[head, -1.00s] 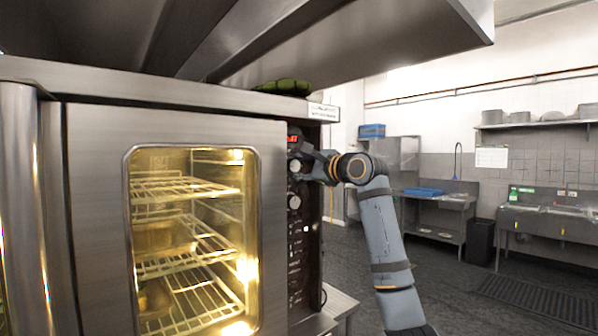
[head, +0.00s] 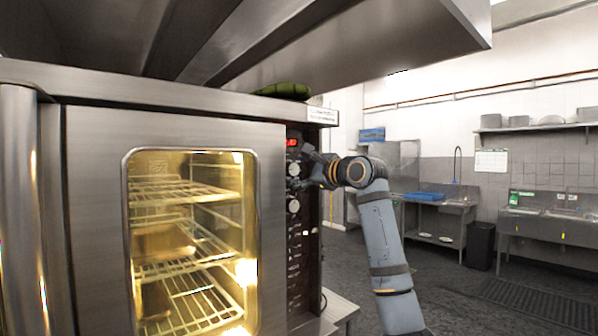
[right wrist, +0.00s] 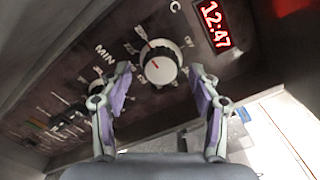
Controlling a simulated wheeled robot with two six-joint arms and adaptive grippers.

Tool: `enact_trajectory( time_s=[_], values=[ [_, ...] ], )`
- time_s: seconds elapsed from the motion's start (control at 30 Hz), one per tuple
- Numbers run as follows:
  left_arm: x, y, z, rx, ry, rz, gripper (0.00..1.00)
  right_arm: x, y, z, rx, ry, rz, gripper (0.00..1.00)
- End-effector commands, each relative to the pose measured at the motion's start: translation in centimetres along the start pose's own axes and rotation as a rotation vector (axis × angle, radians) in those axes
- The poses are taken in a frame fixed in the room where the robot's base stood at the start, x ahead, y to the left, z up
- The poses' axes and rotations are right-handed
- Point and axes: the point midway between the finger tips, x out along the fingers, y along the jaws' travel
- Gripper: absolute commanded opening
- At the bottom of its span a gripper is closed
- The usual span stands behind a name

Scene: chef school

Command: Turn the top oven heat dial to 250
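The top heat dial (right wrist: 160,66) is a round white knob with a red mark on its face. It is beside a "C" label and a red display (right wrist: 215,24) reading 12:47. In the right wrist view my right gripper (right wrist: 160,75) is open, one finger on each side of the dial, with gaps showing between them. In the head view my right gripper (head: 308,171) is at the oven's control panel (head: 296,250), by the top dial. The number the dial points to is too blurred to read. My left gripper is not in view.
A second white dial (head: 293,205) sits below on the panel. The oven door (head: 90,200) is shut, with lit racks behind its glass. A steel hood (head: 400,50) hangs above. Open floor (head: 450,290) lies to the right, before sinks (head: 545,215).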

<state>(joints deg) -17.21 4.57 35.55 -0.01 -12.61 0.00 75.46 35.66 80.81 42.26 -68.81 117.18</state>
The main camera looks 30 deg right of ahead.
Motion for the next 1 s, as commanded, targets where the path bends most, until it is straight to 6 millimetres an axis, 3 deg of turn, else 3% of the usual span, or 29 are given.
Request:
enact_trajectory(
  time_s=[0.33, 0.7, 1.0],
  values=[
    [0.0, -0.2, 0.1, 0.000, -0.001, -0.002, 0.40, -1.1, -0.2, -0.1, -0.004, 0.001, -0.006, 0.62],
    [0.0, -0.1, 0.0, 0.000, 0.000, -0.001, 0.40, -9.6, 0.0, -0.2, -0.008, 0.007, -0.002, 0.62],
    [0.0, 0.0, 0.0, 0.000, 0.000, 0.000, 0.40, -11.9, 0.0, -0.1, -0.001, 0.001, -0.001, 0.62]
  ],
)
